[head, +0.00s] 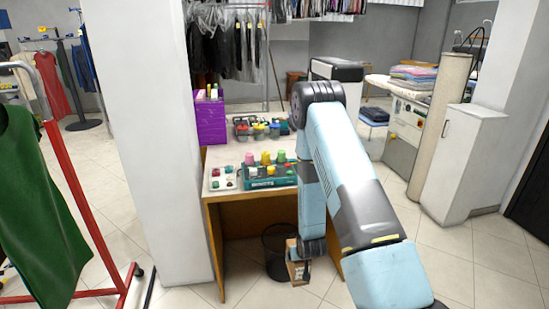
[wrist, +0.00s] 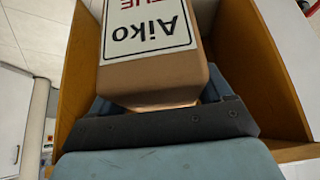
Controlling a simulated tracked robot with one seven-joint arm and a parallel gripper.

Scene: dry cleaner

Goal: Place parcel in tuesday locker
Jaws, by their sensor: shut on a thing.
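The parcel (wrist: 155,75) is a brown box with rounded edges and a white label. The label reads "Aiko" and, partly cut off, "TUE", upside down in the wrist view. My gripper (wrist: 160,118) is shut on the parcel's near end. In the head view the parcel (head: 298,270) hangs below my forearm, in front of the wooden desk's open front and well below its top. No locker marked Tuesday can be made out. A plain white cabinet (head: 463,165) with a shut door stands at right.
The wooden desk (head: 212,240) bears thread spools, trays and a purple box (head: 210,120). A dark wire bin (head: 274,250) stands under it, beside the parcel. A beige column (head: 440,125) and a clothes rack (head: 65,165) stand at the sides. Floor at front right is clear.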

